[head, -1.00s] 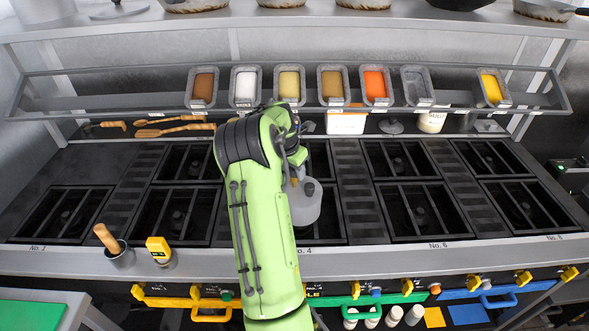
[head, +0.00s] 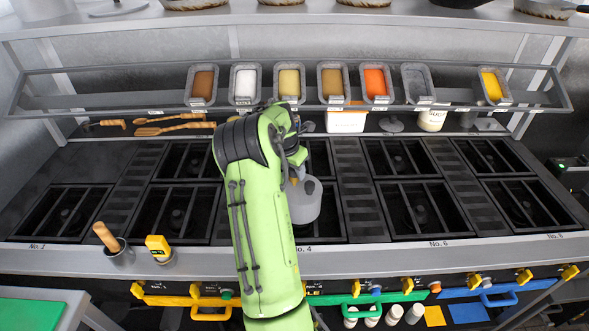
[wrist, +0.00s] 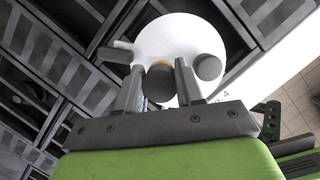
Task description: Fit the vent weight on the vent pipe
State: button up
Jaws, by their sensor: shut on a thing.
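In the head view the grey cooker (head: 304,207) stands on the near middle burner, partly behind my arm. The vent pipe is hidden; I cannot tell whether the weight touches it.
Black burner grates fill the range; the right ones (head: 420,208) are empty. A rail with several spice tubs (head: 331,84) runs behind. A cup with a wooden-handled tool (head: 120,256) and a yellow-topped item (head: 159,250) stand on the front ledge at left.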

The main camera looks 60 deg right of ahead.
jog(key=shift+f+b, duration=0.8)
jog(key=shift+f, duration=0.45)
jog(key=o, duration=1.1)
jog(key=shift+r, duration=0.1)
jog(key=shift+o, duration=0.2)
jog(key=shift+p+v, duration=0.75)
jog(key=shift+v, duration=0.4)
jog(key=p+v, duration=0.3)
jog(key=v, duration=0.2)
jog(key=shift+a+r, duration=0.1)
jog(key=shift+r, duration=0.25)
